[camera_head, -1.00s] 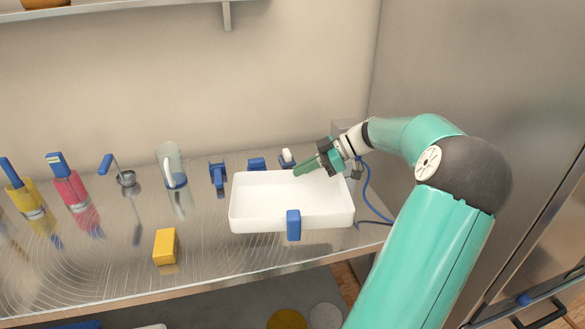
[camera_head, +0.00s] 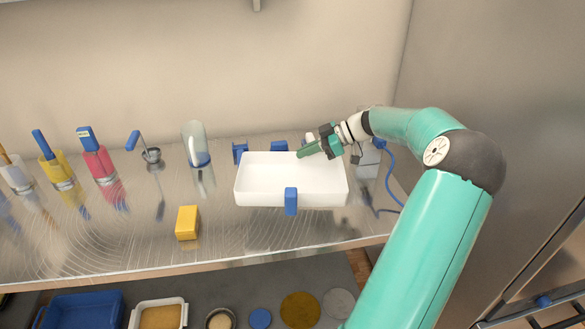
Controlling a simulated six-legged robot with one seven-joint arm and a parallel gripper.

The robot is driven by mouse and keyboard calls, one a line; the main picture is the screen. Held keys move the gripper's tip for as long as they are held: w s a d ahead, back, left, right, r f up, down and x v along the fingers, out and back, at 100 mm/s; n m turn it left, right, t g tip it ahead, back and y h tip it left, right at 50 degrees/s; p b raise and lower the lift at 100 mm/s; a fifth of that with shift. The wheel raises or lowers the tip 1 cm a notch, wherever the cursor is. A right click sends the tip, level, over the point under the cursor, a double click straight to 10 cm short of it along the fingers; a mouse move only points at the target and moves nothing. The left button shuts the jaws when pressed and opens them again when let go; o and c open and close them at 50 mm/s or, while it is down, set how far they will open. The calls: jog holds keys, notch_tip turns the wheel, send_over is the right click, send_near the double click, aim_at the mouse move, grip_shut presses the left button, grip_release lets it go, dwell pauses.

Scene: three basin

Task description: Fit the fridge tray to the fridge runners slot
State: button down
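The fridge tray (camera_head: 291,199) is a shallow white tray with a blue handle on its front wall. It is level, in front of my arm; I cannot tell how far it is above the counter. My gripper (camera_head: 309,150) is at the tray's far right rim, with green fingers over the rim and inside the tray. The tray moves together with it, so the fingers appear shut on the rim; the far finger is hidden. Runner slots are not in view.
The metal counter (camera_head: 95,240) holds a yellow block (camera_head: 187,222), a glass jug (camera_head: 195,145), several coloured tools and a blue cable (camera_head: 392,180). A shelf below holds a blue bin (camera_head: 80,312) and several round items. A steel cabinet front (camera_head: 500,80) stands at right.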

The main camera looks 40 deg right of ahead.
aim_at(293, 167)
jog(key=w+f, duration=0.4)
jog(key=f, duration=0.1)
jog(key=shift+w+d+f, duration=0.1)
jog(key=shift+w+f, duration=0.1)
jog(key=shift+w, duration=0.2)
jog(key=shift+w+f, duration=0.15)
jog(key=shift+f, duration=0.75)
jog(key=shift+w+f, duration=0.15)
jog(key=shift+f, duration=0.7)
jog(key=c, duration=1.7)
grip_release()
jog(key=shift+f, duration=0.1)
jog(key=shift+f, duration=0.1)
jog(key=v, duration=1.4)
